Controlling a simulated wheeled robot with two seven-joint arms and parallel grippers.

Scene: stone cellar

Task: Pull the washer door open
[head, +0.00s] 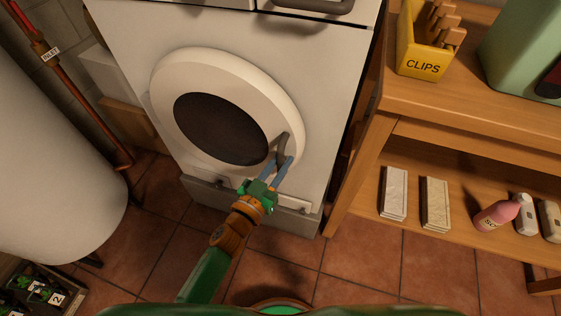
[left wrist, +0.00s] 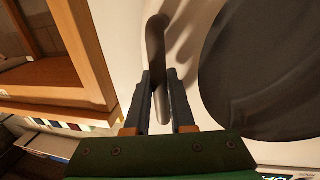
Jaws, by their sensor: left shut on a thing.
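The washer (head: 330,110) stands against the wall, and its round white door (head: 175,72) with a dark window (head: 215,128) looks closed in the head view. A grey handle (head: 284,146) sits on the lower right of the door's rim. My left gripper (head: 281,168) is at the handle, its fingers shut on it. In the left wrist view the two fingers (left wrist: 160,95) lie on either side of the handle (left wrist: 157,45), with the dark window (left wrist: 265,75) to the right. My right gripper is not in view.
A wooden shelf unit (head: 470,125) stands close on the washer's right, with a yellow clips box (head: 424,58) on top and boxes and a pink bottle (head: 496,214) below. A large white tank (head: 45,170) is at left. The tiled floor (head: 365,265) in front is clear.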

